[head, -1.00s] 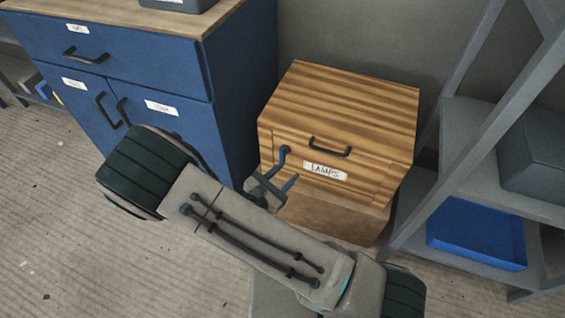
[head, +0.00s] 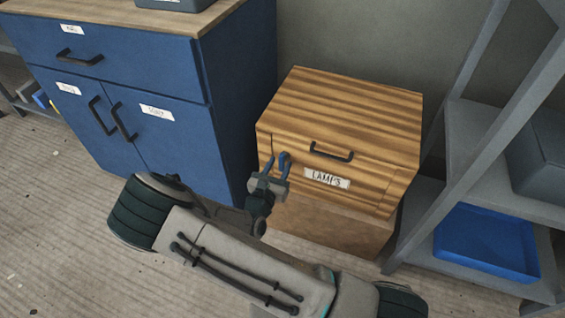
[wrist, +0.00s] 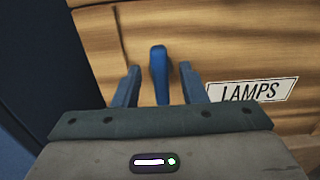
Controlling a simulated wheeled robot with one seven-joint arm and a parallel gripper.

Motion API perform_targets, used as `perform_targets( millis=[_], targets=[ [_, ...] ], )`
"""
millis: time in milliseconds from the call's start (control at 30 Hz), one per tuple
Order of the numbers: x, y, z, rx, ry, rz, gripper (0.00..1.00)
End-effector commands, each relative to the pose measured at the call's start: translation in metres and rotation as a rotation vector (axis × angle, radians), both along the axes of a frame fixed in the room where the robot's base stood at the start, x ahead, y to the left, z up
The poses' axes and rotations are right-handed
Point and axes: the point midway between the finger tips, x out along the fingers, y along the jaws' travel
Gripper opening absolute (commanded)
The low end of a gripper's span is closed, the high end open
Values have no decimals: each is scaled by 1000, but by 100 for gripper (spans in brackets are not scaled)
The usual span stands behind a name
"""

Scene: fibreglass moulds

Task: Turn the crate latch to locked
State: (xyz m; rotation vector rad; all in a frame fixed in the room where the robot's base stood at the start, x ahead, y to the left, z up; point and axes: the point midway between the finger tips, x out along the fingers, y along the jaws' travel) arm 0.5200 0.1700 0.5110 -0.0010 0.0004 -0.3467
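The wooden crate (head: 340,110) with the LAMPS label (head: 327,179) stands right of the blue cabinet. Its blue latch (head: 286,160) is on the left part of the front face. In the wrist view the latch (wrist: 159,74) hangs roughly upright, its lower end near the gripper body. My gripper (wrist: 158,84) is open, with one blue finger on each side of the latch. Gaps show between the latch and both fingers, so neither visibly touches it. In the head view my gripper (head: 277,166) is at the crate's front, partly covering the latch.
The blue cabinet (head: 150,75) stands close on the left. A grey shelf rack (head: 440,190) with a blue tray (head: 487,243) is on the right. The crate's black handle (head: 331,152) is right of the latch. Open floor lies at the lower left.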

Motion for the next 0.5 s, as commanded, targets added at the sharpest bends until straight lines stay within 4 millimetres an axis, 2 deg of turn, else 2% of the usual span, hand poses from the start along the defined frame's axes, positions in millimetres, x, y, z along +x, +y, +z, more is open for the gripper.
perform_targets(
  millis=[200, 500],
  targets=[
    [22, -8, -1, 1, -1, -1, 38],
    [26, -10, 0, 1, 0, -1, 38]
  ],
)
